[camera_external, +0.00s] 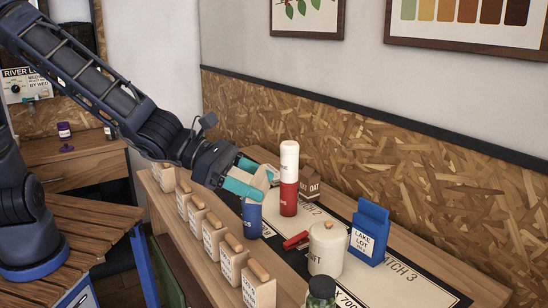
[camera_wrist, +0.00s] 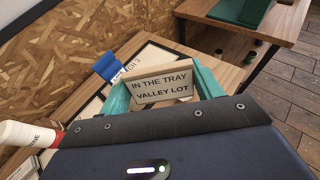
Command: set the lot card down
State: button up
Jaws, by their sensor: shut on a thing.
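The lot card (camera_wrist: 160,83) is a pale, wood-edged plate reading "IN THE TRAY VALLEY LOT". My gripper (camera_wrist: 163,92) is shut on it, with a teal finger at each side. In the external view my gripper (camera_external: 249,179) holds the card (camera_external: 262,178) above the left part of the bench, over a blue container (camera_external: 251,220) and left of a red and white bottle (camera_external: 289,190). The card's lettering cannot be read there, and the fingers partly hide it.
A brown carton (camera_external: 309,184) stands behind the bottle. A white canister (camera_external: 327,250), a red object (camera_external: 296,241) and a blue bag (camera_external: 369,233) stand right. Several card-fronted wooden blocks (camera_external: 213,236) line the front edge. Bare marked surface (camera_external: 388,284) shows at right.

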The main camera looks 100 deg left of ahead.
jog(key=shift+r, duration=2.55)
jog(key=s+a+n+g+y, duration=0.1)
jog(key=s+a+n+y, duration=0.25)
jog(key=a, duration=1.45)
jog(key=s+a+n+g+y, duration=0.1)
jog(key=s+a+n+y, duration=0.2)
jog(key=a, duration=1.4)
jog(key=s+a+n+g+y, duration=0.3)
jog(key=s+a, duration=0.7)
jog(key=a, duration=0.4)
jog(key=s+a+n+g+y, duration=0.35)
jog(key=s+a, duration=0.65)
jog(key=a, duration=0.5)
notch_tip(320, 180, down, 34)
jog(key=shift+s+f, duration=0.1)
jog(key=shift+h, duration=0.3)
